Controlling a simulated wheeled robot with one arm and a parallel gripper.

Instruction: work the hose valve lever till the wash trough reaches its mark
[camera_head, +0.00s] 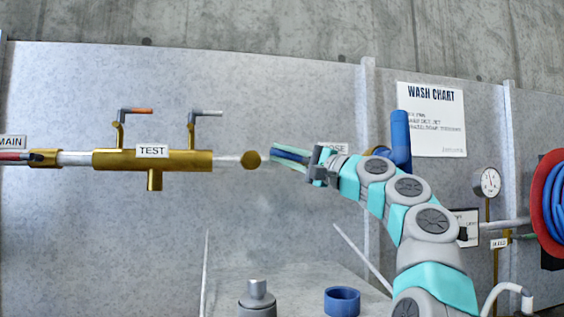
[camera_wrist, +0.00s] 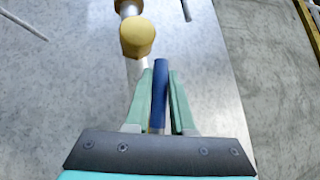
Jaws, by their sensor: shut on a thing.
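My gripper (camera_head: 273,154) reaches left along the pipe line, its pale green fingers closed on a blue lever (camera_head: 291,154). In the wrist view the blue lever (camera_wrist: 159,95) lies lengthwise between the two fingers (camera_wrist: 160,92). A label ending in "OSE" (camera_head: 338,149) is partly hidden behind my gripper, and the valve body there is mostly covered by my arm. A round brass end (camera_head: 250,160) of the pipe is just left of the fingertips; it also shows in the wrist view (camera_wrist: 137,38). I cannot make out the wash trough or its mark.
A brass fitting marked TEST (camera_head: 118,160) has an orange-handled lever (camera_head: 138,111) and a grey one (camera_head: 207,113). A gauge (camera_head: 487,182), red-and-blue hose reel (camera_head: 555,205) and wash chart (camera_head: 432,119) are right. A blue ring (camera_head: 342,302) and grey cylinder (camera_head: 257,300) stand below.

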